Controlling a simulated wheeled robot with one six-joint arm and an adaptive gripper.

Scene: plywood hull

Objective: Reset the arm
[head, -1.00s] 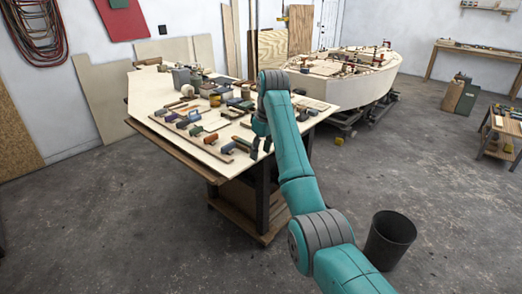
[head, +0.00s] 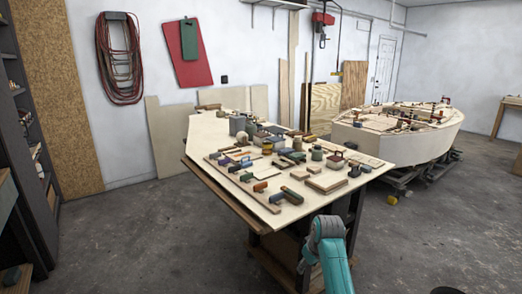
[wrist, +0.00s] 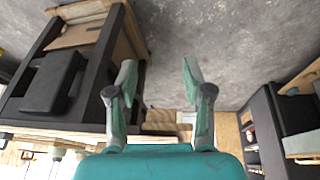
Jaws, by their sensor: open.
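My gripper (wrist: 158,80) is open and empty in the wrist view, with its two green-grey fingers apart and bare grey floor beyond the tips. My teal arm (head: 335,268) shows at the bottom of the head view, in front of the workbench's near corner. The gripper itself cannot be made out clearly there. The workbench (head: 228,203) carries several clamps, blocks and tools on its pale top. Its dark frame (wrist: 122,60) stands just left of the fingers in the wrist view, with no contact that I can see.
A boat hull (head: 362,140) rests on a low wheeled cradle at the back right. Dark shelving (head: 35,130) stands along the left edge and also shows in the wrist view (wrist: 268,130). Open concrete floor (head: 140,240) lies left of the workbench.

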